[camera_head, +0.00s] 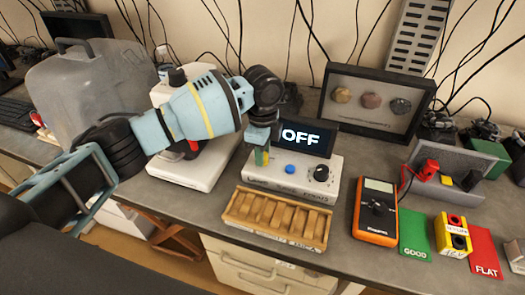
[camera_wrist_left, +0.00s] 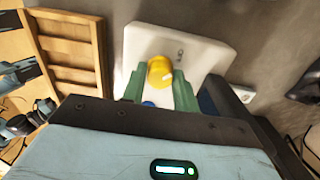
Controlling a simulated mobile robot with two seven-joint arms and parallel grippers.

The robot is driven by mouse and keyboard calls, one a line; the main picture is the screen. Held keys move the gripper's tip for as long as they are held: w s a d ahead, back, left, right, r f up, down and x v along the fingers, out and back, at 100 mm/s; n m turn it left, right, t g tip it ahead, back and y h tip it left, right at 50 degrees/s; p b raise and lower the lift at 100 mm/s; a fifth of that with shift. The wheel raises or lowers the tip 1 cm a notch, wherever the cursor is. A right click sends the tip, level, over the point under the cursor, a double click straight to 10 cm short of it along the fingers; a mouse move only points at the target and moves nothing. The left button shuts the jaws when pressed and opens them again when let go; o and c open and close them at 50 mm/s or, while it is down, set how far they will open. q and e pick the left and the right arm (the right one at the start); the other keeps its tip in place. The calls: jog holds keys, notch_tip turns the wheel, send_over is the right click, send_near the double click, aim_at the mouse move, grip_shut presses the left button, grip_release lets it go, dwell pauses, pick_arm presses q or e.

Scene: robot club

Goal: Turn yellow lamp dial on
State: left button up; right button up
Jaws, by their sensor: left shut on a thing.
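The lamp unit is a white box (camera_head: 293,182) with a dark screen (camera_head: 302,134) reading "OFF". On its top are a blue dial (camera_head: 290,169) and a black knob (camera_head: 321,174). My left gripper (camera_head: 262,156) points down at the left part of this box. In the left wrist view, the green fingers of the left gripper (camera_wrist_left: 157,84) are shut on the yellow dial (camera_wrist_left: 160,69), one on each side. The blue dial (camera_wrist_left: 149,103) shows partly below it. In the head view the fingers mostly hide the yellow dial. My right gripper is not in view.
A wooden slotted rack (camera_head: 277,219) stands in front of the box. An orange multimeter (camera_head: 375,211) and a yellow block (camera_head: 452,234) between green and red cards are to the right. A white machine (camera_head: 190,165) stands left, beside a grey case (camera_head: 85,85). A framed display (camera_head: 374,101) is behind.

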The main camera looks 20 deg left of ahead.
pick_arm(q)
jog(key=m, duration=0.8)
jog(key=shift+d, duration=0.1)
jog(key=m, duration=0.5)
jog(key=shift+m+b, duration=0.3)
jog(key=shift+m, duration=2)
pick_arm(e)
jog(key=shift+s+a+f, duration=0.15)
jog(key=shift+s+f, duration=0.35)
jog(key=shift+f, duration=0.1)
pick_arm(q)
jog(key=o, duration=1)
jog(key=shift+c, duration=0.2)
